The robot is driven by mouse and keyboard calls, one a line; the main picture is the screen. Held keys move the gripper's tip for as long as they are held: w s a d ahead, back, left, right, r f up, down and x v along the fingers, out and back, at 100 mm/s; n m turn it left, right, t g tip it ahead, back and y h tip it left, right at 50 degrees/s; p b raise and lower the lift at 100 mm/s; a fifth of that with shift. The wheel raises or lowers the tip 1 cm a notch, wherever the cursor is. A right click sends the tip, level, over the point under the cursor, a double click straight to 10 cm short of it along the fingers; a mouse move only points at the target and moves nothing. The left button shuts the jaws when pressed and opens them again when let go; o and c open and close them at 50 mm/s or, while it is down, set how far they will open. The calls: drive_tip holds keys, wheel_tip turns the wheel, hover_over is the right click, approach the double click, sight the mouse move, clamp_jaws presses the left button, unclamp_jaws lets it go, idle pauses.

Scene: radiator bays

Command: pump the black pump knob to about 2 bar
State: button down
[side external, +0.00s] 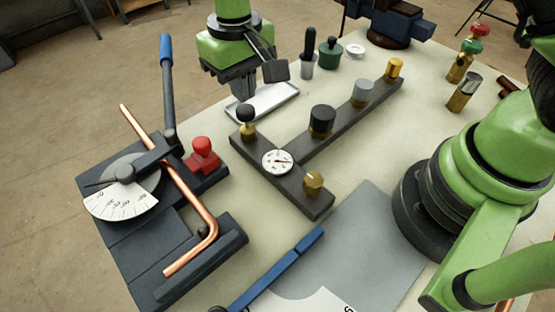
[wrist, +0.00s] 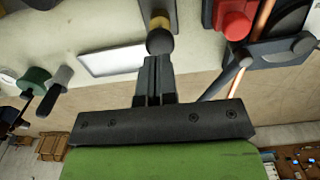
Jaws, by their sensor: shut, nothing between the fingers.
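The black pump knob (side external: 246,112) is a round ball on a brass fitting at the left end of the dark manifold bar. It also shows in the wrist view (wrist: 160,42), just beyond my fingertips. My gripper (side external: 243,92) is shut and empty, with its tips close to the knob. From these views I cannot tell whether they touch it. The round white pressure gauge (side external: 277,161) sits on the same bar, to the right of the knob. Its face is visible, but its figures are too small to read.
A red knob (side external: 202,154) and a pipe bender holding a copper pipe (side external: 190,195) stand at the left. The bar also carries a black cap (side external: 322,120), a grey cap (side external: 362,92) and brass fittings. A white tray (side external: 268,103) lies behind the knob.

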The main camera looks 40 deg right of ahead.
sight(245, 108)
drive_tip(key=shift+f, duration=0.1)
drive_tip(key=shift+f, duration=0.95)
drive_tip(key=shift+f, duration=0.6)
drive_tip(key=shift+r, duration=1.5)
wheel_tip(245, 108, up, 6)
drive_tip(key=r, duration=0.1)
drive_tip(key=shift+f, duration=3.35)
